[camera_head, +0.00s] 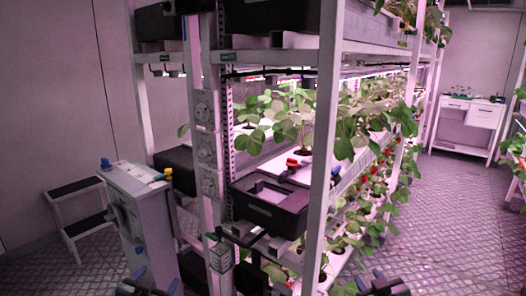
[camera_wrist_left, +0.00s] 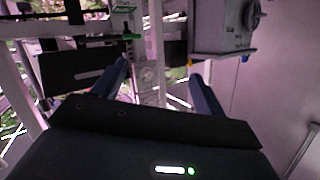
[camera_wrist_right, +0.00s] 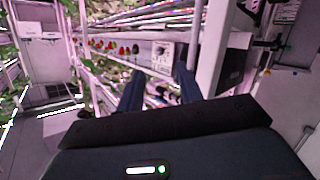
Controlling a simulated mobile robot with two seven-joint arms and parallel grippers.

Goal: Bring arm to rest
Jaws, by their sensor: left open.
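My left gripper (camera_head: 156,280) is at the bottom edge of the head view, left of the rack, with its two blue fingers apart. In the left wrist view its fingers (camera_wrist_left: 160,70) are spread with nothing between them. My right gripper (camera_head: 371,282) is at the bottom edge of the head view, in front of the rack's right side. In the right wrist view its fingers (camera_wrist_right: 160,69) stand apart and hold nothing. Neither gripper visibly touches anything.
A rack (camera_head: 323,130) with berry plants stands ahead, with a black crate (camera_head: 265,222) at its end. A grey cabinet (camera_head: 140,190) stands left of it, beside a step stool (camera_head: 80,208). A white table (camera_head: 470,112) is at the far right. The aisle floor (camera_head: 455,215) is clear.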

